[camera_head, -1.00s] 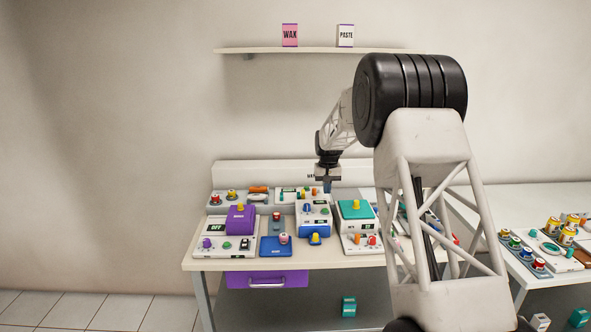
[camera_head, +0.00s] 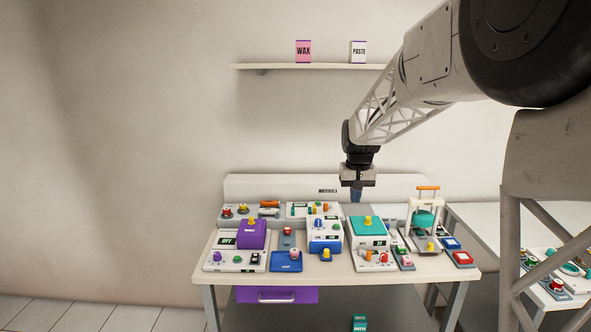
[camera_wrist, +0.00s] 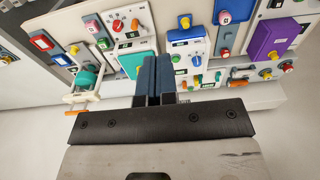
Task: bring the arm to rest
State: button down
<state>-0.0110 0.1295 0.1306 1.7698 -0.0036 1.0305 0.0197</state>
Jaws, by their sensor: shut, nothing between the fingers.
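My gripper (camera_head: 356,195) hangs fingers-down above the back part of the bench (camera_head: 330,273), in front of its low white backboard. In the wrist view the two dark blue fingers of my gripper (camera_wrist: 154,75) are together with nothing between them. The fingertips are apart from the devices in the head view. My arm reaches in from the upper right.
Below stand a teal-topped device (camera_head: 368,228), a purple box (camera_head: 252,234), a blue-white device (camera_head: 325,232) and a white-framed press (camera_head: 423,215). A shelf above holds a WAX box (camera_head: 303,51) and a PASTE box (camera_head: 358,52). A second table (camera_head: 480,225) stands right.

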jog(key=s+r, duration=0.4)
jog(key=s, duration=0.9)
jog(key=s+f, duration=0.3)
jog(key=s, duration=1.4)
jog(key=s+d+f+t, duration=0.1)
jog(key=s+f, duration=0.2)
jog(key=s, duration=1.4)
jog(key=shift+s+f+t, duration=0.25)
jog(key=shift+s+t, duration=0.05)
jog(key=shift+s, duration=0.1)
jog(key=shift+d, duration=0.1)
dwell(2.8)
